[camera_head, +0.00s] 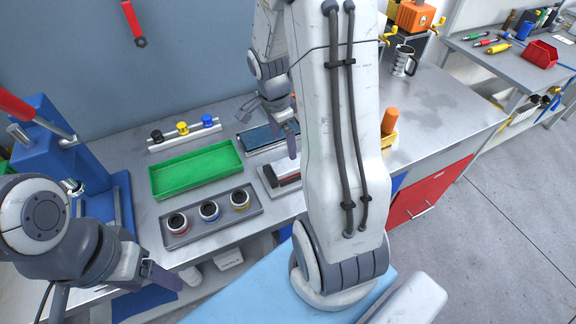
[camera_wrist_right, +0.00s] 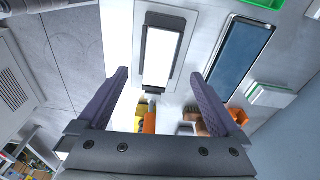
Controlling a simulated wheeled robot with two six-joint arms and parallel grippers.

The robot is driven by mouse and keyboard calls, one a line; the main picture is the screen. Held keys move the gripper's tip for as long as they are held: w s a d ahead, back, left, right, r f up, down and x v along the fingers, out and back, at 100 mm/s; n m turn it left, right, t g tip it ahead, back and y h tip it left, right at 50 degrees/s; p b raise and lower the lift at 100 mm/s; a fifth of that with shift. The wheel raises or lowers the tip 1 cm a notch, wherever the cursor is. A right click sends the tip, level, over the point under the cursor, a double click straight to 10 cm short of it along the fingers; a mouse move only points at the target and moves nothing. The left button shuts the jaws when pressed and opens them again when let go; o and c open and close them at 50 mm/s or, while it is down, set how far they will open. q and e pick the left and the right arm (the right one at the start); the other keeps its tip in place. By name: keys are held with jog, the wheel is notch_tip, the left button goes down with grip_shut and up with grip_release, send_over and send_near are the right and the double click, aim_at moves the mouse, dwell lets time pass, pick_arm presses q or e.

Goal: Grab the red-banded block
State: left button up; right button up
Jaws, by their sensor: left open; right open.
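My left gripper (camera_head: 162,277) is low at the front left, nearer than the tray and apart from the red-banded block. My right gripper (camera_head: 286,125) is open above the right part of the bench. In the right wrist view its fingers (camera_wrist_right: 163,92) hold nothing.
A green tray (camera_head: 194,170) lies behind the grey tray. A black-and-white fixture (camera_head: 284,176) and a dark blue tray (camera_head: 258,137) are under my right arm. A blue press (camera_head: 50,125) with a red handle stands at the left.

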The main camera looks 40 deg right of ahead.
jog(key=m, duration=0.1)
send_over(291, 162)
jog(key=f, duration=0.4)
jog(key=shift+a+f, duration=0.4)
jog(key=shift+d+f+p, duration=0.2)
jog(key=shift+f+p, duration=0.1)
jog(key=shift+f, duration=1.25)
jog(key=shift+d+f+p, duration=0.2)
jog(key=shift+f+p, duration=0.05)
jog(key=shift+f, duration=1.25)
jog(key=shift+s, duration=0.1)
grip_shut()
